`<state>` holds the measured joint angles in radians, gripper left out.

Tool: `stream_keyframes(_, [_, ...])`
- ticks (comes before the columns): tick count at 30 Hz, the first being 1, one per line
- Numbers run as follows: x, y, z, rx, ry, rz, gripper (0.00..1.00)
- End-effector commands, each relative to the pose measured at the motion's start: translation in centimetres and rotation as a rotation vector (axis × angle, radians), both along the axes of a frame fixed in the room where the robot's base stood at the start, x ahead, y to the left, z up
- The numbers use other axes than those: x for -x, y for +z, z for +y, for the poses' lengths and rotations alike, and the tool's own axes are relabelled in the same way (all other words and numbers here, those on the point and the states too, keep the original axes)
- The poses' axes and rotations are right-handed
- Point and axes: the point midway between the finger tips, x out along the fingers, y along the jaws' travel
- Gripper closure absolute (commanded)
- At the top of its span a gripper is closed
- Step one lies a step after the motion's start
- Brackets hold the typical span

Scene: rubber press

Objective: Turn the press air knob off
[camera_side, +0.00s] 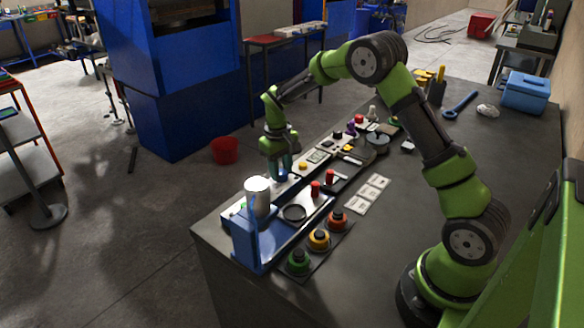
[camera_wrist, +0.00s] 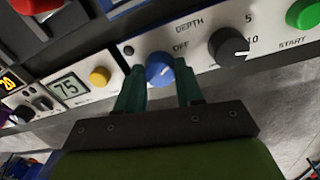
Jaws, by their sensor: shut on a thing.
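The blue knob (camera_wrist: 159,73) on the white front panel is the likely press air knob. It shows in the wrist view under the panel's "OFF" and "DEPTH" lettering, with a pale mark on its face whose direction is hard to read. My gripper (camera_wrist: 157,70) has one teal finger on each side of it and is shut on it. In the side view my gripper (camera_side: 282,172) points down at the far edge of the press panel, where the fingers largely hide the knob.
A black dial (camera_wrist: 228,46) and a green start button (camera_wrist: 303,14) sit right of the blue knob. A yellow button (camera_wrist: 100,76) and a display reading 75 (camera_wrist: 68,88) sit left. A blue press stand with a white cylinder (camera_side: 257,197) stands close to my gripper.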

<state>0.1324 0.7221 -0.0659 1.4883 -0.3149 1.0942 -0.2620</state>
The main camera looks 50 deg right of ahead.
Motion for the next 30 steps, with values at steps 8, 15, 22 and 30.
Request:
stream_keyframes(8, [-0.07,0.14,-0.10,0.003,0.025,-0.004,0.94])
stream_keyframes(15, [-0.08,0.14,-0.10,0.003,0.025,-0.004,0.94])
stream_keyframes(22, [-0.06,0.10,-0.06,0.002,0.024,-0.003,0.38])
stream_keyframes(30, [-0.04,0.14,-0.02,0.000,0.023,-0.002,0.38])
